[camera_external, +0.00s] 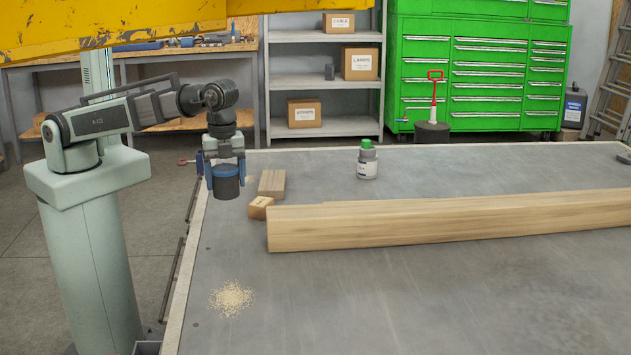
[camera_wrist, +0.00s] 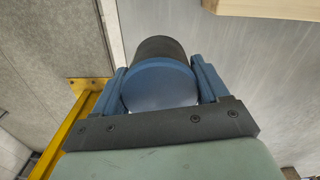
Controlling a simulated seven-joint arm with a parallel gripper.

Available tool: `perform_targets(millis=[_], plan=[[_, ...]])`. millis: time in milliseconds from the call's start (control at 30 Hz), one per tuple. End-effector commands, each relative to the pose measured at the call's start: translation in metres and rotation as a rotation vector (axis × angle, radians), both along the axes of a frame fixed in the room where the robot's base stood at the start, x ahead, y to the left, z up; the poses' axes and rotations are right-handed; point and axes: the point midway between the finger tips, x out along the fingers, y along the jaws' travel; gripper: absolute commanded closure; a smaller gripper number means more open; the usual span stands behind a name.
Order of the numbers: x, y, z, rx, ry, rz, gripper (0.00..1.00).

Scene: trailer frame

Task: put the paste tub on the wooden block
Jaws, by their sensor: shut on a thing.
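The paste tub (camera_external: 227,187), a dark round tub, is held between the blue fingers of my gripper (camera_external: 226,181), above the left edge of the grey trailer deck. In the wrist view my gripper (camera_wrist: 160,92) is shut around the tub (camera_wrist: 158,83), with its round blue end towards the camera and its dark side beyond. Two short wooden blocks lie to the right of the gripper: one block (camera_external: 271,182) farther back, and a smaller one (camera_external: 260,207) nearer. Which one the task means is not clear. The tub is apart from both.
A long wooden beam (camera_external: 440,222) lies across the deck (camera_external: 420,300) to the right. A grey bottle with a green cap (camera_external: 367,163) stands behind it. Sawdust (camera_external: 231,298) lies on the front left deck. A yellow beam (camera_external: 110,25) hangs at upper left.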

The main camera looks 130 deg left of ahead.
Motion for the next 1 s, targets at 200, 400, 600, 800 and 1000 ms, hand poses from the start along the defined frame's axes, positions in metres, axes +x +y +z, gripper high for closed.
perform_targets(millis=[200, 400, 600, 800, 1000], plan=[[-0.008, 0.047, -0.002, 0.001, 0.001, 0.096, 0.66], [-0.020, 0.097, -0.002, 0.001, 0.000, 0.199, 0.66], [-0.039, 0.151, -0.002, 0.001, 0.000, 0.313, 0.66], [-0.063, 0.204, -0.002, 0.001, 0.001, 0.427, 0.66], [-0.092, 0.253, -0.002, 0.001, 0.001, 0.540, 0.66]])
